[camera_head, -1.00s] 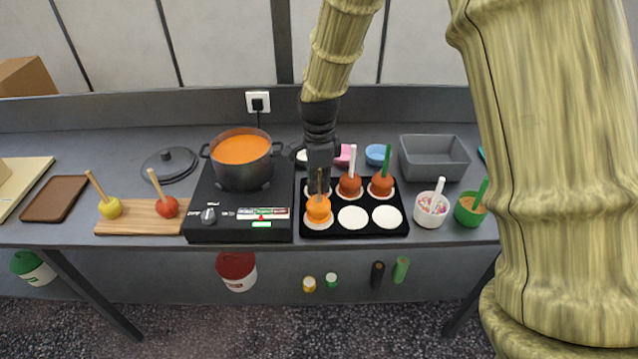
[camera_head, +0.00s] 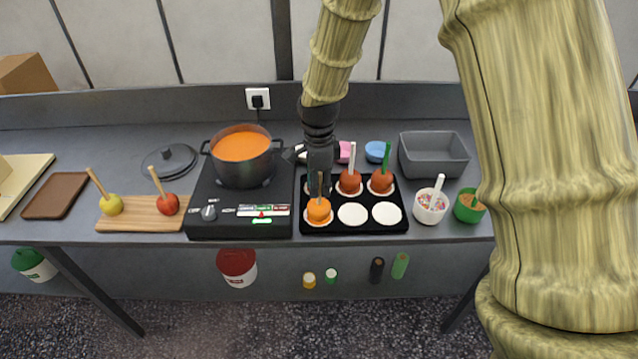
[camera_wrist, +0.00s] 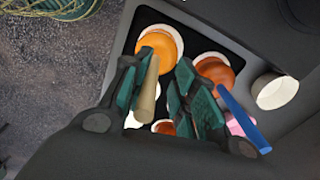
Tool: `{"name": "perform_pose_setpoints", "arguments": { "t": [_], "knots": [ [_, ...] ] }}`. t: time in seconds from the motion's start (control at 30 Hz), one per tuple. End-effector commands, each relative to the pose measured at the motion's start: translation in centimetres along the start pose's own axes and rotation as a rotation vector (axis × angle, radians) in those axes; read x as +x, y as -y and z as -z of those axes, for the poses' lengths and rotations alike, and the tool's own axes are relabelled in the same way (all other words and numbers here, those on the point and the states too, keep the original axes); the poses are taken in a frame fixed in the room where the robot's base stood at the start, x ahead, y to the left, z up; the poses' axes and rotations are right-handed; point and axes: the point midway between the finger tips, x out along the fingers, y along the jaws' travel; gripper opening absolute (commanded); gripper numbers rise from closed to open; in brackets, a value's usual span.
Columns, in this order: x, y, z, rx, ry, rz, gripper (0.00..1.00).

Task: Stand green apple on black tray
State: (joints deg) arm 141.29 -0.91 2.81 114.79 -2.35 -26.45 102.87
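The black tray (camera_head: 360,227) sits right of the hob, with white round papers in its slots. A bright orange-coated apple (camera_head: 318,212) with a wooden stick stands upright in its front-left slot; its skin colour is hidden. It also shows in the wrist view (camera_wrist: 160,44). My gripper (camera_wrist: 160,92) is above and behind this apple; its fingers are apart on both sides of the stick (camera_wrist: 149,88), with a gap on the right. A yellow-green apple (camera_head: 112,206) with a stick stands on the wooden board (camera_head: 140,225) at left.
Two darker coated apples (camera_head: 350,182) (camera_head: 381,182) stand in the back row; the front middle and right slots are empty. A pot of orange caramel (camera_head: 241,160) is on the hob. A sprinkle cup (camera_head: 428,212) and green cup (camera_head: 466,214) stand right of the tray.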

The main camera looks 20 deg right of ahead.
Motion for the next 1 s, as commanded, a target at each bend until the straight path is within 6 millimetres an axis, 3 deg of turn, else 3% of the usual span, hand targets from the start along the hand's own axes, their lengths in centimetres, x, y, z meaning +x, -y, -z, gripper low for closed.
{"name": "perform_pose_setpoints", "arguments": {
  "t": [0.47, 0.67, 1.0],
  "knots": [
    [-0.5, 0.0, 0.0, 0.0, 0.0, 0.0, 0.28],
    [-2.5, 0.1, 0.0, 0.0, 0.0, 0.002, 0.28],
    [-7.4, 0.1, 0.0, 0.0, 0.0, 0.004, 0.28]
  ]
}}
